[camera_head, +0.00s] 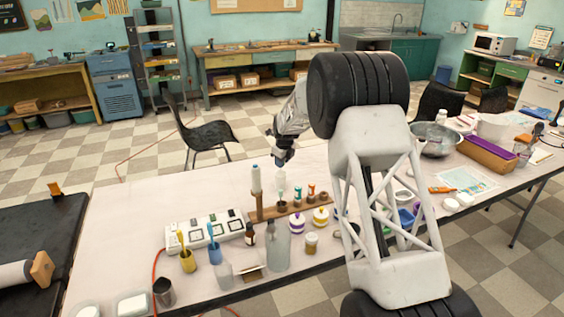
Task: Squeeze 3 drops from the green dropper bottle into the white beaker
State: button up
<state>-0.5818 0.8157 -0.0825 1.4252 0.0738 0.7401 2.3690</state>
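My gripper (282,162) points down above the wooden rack (268,213). It is small and dark here, and I cannot tell whether its fingers are open or shut. A pale, faintly greenish bottle (281,182) stands upright just below it. I cannot tell which is the green dropper bottle. A small whitish translucent cup (225,276), possibly the white beaker, stands near the table's front edge. No liquid or drops can be made out.
A tall greyish clear container (277,250) stands in front of the rack. A white power strip (205,231), yellow cup (187,261) and blue cup (215,254) are left of it. My arm hides the table's right middle.

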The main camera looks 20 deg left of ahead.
jog(key=shift+r, duration=0.1)
jog(key=shift+r, duration=1.4)
jog(key=shift+d, duration=0.1)
